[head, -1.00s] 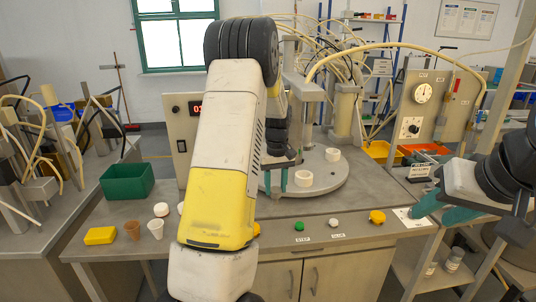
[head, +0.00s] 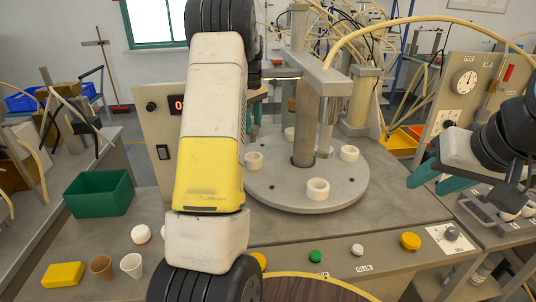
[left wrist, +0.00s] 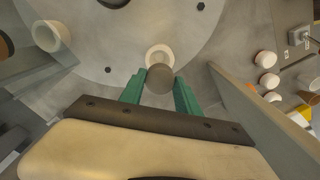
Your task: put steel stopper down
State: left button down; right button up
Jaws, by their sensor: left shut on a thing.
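The steel stopper (left wrist: 160,82), a dull grey-brown round piece, is between the green fingers of my left gripper (left wrist: 159,90) in the left wrist view. The gripper is shut on it. A white ring (left wrist: 158,54) on the round plate (left wrist: 100,35) shows just beyond the stopper; I cannot tell if they touch. In the head view my own arm hides most of the left gripper and the stopper. My right gripper (head: 440,180) is at the right, its green fingers apart and empty.
The round plate (head: 270,195) carries several white rings, with a post and overhead arm above it. A green bin (head: 98,193), yellow block (head: 63,275) and two cups stand at the left. Green (head: 315,256), white and yellow (head: 410,241) knobs line the bench front.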

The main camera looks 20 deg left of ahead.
aim_at(253, 141)
pick_arm(q)
notch_tip(253, 141, down, 10)
jog(key=shift+w+a+r, duration=0.1)
dwell(0.4)
jog(key=c, duration=0.9)
grip_release()
